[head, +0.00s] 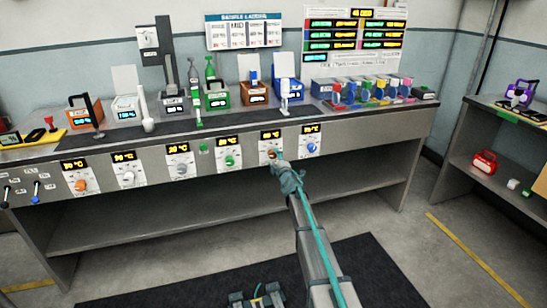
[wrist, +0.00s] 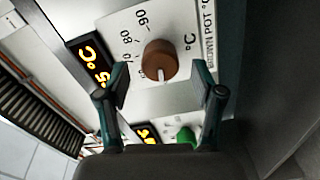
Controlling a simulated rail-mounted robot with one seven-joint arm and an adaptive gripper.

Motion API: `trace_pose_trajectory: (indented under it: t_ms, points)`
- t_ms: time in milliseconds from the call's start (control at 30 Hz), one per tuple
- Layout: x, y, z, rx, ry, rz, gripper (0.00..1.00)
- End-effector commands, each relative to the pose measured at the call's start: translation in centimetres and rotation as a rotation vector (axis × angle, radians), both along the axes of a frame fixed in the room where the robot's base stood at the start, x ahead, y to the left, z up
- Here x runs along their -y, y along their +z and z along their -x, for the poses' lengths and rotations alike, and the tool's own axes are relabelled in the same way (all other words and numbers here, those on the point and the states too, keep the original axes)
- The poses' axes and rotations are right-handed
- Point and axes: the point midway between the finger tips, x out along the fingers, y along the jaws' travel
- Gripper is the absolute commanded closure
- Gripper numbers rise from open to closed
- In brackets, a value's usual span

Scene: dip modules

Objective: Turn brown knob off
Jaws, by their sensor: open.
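The brown knob (wrist: 160,60) is on a white panel labelled "BROWN POT" in the wrist view, with a temperature dial printed around it. A light line shows on the knob's face. My gripper (wrist: 163,80) is open, with one finger on each side of the knob's lower part in the picture. I cannot tell whether the fingers touch it. In the head view my gripper (head: 279,158) is at the bench front, by the brown knob's panel, and covers part of it. The lit display (head: 271,134) is above that knob; its digits are hard to read.
The green knob (head: 229,161) is left of my gripper and the blue knob (head: 311,148) is right of it. The white knob (head: 128,178) and orange knob (head: 81,186) are further left. Several containers stand on the bench top (head: 240,123) above.

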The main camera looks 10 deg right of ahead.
Motion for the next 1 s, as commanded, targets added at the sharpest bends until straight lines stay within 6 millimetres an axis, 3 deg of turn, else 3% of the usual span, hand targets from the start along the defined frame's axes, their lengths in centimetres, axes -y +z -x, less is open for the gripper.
trace_pose_trajectory:
  t_ms: [200, 400, 600, 1000]
  points:
    - [0.7, 0.0, 4.7, -0.001, -0.002, 0.0, 0.33]
    - [1.3, 0.0, 7.9, -0.001, -0.002, 0.001, 0.33]
    - [1.5, 0.0, 8.9, -0.001, -0.001, 0.001, 0.33]
    - [2.0, -0.5, 8.7, -0.023, -0.027, -0.02, 0.33]
